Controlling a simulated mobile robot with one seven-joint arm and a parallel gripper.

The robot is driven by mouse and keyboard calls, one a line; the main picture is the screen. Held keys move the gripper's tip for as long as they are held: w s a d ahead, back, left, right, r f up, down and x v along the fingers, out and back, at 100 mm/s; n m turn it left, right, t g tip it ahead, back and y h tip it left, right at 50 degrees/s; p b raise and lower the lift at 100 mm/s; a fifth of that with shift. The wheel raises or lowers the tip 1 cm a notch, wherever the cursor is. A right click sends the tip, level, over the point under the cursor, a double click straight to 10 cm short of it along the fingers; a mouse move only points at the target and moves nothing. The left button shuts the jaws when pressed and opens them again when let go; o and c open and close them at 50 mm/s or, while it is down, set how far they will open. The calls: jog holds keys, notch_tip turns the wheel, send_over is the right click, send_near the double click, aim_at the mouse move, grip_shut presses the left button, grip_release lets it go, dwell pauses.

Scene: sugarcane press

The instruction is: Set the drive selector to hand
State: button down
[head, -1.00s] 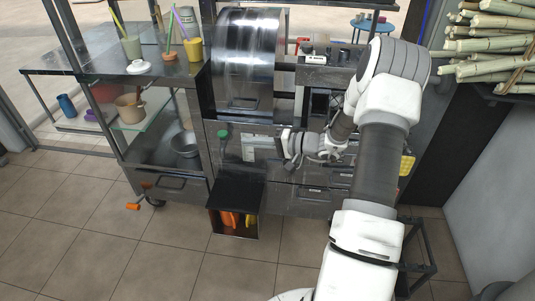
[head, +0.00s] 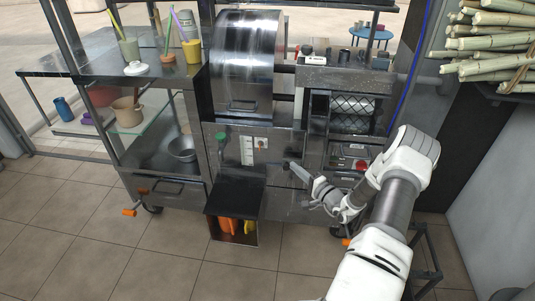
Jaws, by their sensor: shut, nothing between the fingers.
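The steel press cabinet (head: 285,146) stands ahead of me with a green knob (head: 221,136) on its front. A pale upright plate (head: 247,151) with small marks is to the right of the knob, and a small light fitting (head: 261,143) is beside it. I cannot tell for sure which of these is the drive selector, and any labels are too small to read. My gripper (head: 289,166) is shut and empty, low in front of the cabinet, to the right of and below the plate. It appears apart from the knob and plate.
A dark open box (head: 234,196) holding orange and yellow things juts out below the panel. A red round item (head: 361,165) shows in a recess at right. A side shelf with cups (head: 130,50) stands left, and cane stalks (head: 490,45) are upper right. The floor in front is clear.

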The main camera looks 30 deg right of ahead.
jog(key=shift+w, duration=0.1)
jog(key=w+a+b, duration=0.1)
jog(key=w, duration=0.2)
jog(key=w+a, duration=0.2)
jog(key=w, duration=0.2)
jog(key=w+a+b, duration=0.1)
jog(key=w, duration=0.3)
jog(key=shift+w+a+b, duration=0.1)
jog(key=shift+a+b, duration=0.1)
jog(key=shift+b, duration=0.1)
jog(key=shift+w+a, duration=0.3)
jog(key=shift+a, duration=0.15)
jog(key=shift+f+b, duration=0.15)
jog(key=shift+b, duration=0.2)
